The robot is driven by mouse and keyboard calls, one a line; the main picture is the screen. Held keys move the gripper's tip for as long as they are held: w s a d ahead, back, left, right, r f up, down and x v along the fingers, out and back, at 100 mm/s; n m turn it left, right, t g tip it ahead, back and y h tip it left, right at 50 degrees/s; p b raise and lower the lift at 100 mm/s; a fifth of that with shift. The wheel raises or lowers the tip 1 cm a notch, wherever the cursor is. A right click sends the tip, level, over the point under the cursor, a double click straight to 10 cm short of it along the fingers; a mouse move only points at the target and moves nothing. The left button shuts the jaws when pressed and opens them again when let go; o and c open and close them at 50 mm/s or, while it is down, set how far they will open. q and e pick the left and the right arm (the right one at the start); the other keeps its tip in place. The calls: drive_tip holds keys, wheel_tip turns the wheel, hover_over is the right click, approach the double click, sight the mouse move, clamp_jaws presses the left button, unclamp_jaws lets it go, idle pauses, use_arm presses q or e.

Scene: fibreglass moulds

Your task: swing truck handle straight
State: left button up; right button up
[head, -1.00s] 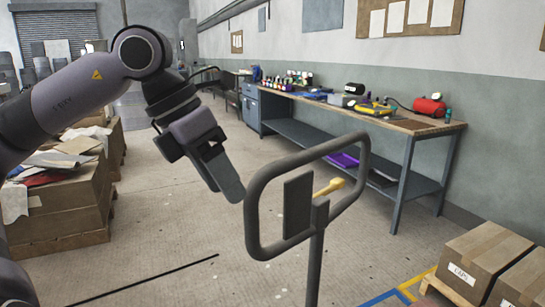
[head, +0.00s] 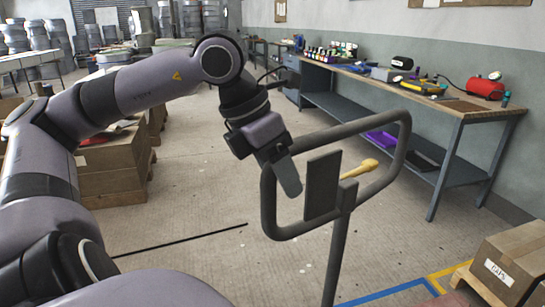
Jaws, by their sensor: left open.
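The truck handle is a dark grey rounded loop (head: 398,158) on an upright post (head: 337,250), with a flat dark plate (head: 322,186) in its middle and a yellow lever (head: 360,171) beside the plate. The loop stands at an angle to my view, its right side higher in the picture. My left gripper (head: 287,178) points down at the loop's left side. Its near finger overlaps the left part of the loop in the picture; I cannot tell whether it touches. The other finger is mostly hidden. The gripper is open, with nothing visible in it. My right gripper is out of view.
A workbench (head: 455,110) with tools and a red tank (head: 485,87) runs along the right wall. Cardboard boxes (head: 505,265) sit at the lower right near blue and yellow floor lines. Stacked cartons (head: 112,170) stand at left.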

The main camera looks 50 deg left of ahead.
use_arm(q)
clamp_jaws()
idle(1.5)
